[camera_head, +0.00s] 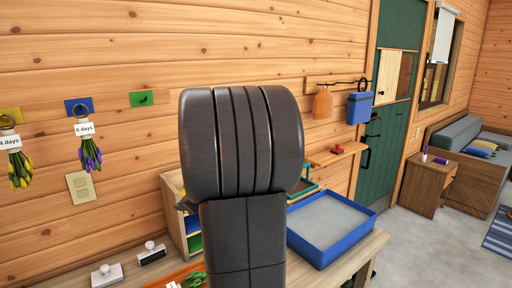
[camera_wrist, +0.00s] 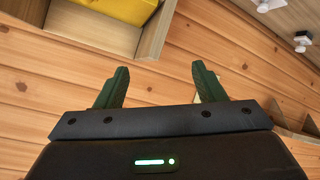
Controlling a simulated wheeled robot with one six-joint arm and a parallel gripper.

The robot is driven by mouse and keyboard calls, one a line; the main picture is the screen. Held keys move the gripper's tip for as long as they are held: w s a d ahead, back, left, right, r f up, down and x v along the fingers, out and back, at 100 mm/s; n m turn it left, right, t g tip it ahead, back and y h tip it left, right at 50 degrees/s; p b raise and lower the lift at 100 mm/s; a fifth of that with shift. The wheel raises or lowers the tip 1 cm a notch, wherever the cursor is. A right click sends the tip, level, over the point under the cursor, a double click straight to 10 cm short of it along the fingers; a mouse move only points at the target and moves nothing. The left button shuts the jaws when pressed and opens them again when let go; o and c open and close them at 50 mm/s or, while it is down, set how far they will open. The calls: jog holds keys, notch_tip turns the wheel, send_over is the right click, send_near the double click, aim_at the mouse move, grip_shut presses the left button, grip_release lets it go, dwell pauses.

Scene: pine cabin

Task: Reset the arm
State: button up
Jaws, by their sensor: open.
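My gripper (camera_wrist: 158,85) shows in the wrist view with its two dark green fingers spread apart and nothing between them. Behind the fingers is the plank wall (camera_wrist: 190,50). In the head view my dark arm stands upright in the middle and covers part of the wall and the bench. The gripper's fingers cannot be made out in the head view.
A blue-rimmed tray (camera_head: 325,260) sits on the wooden bench (camera_head: 350,265), right of my arm. Two stamp-like objects stand on the bench at left. Flower bunches (camera_head: 88,152) hang on the wall. A green door (camera_head: 385,150) and open grey floor (camera_head: 430,235) lie at right.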

jog(key=r, duration=0.1)
jog(key=d+r+m+t, duration=0.1)
jog(key=r+m+t+b, duration=0.1)
jog(key=r, duration=0.1)
jog(key=shift+w+d, duration=0.2)
jog(key=shift+d, duration=0.2)
jog(key=shift+d, duration=0.1)
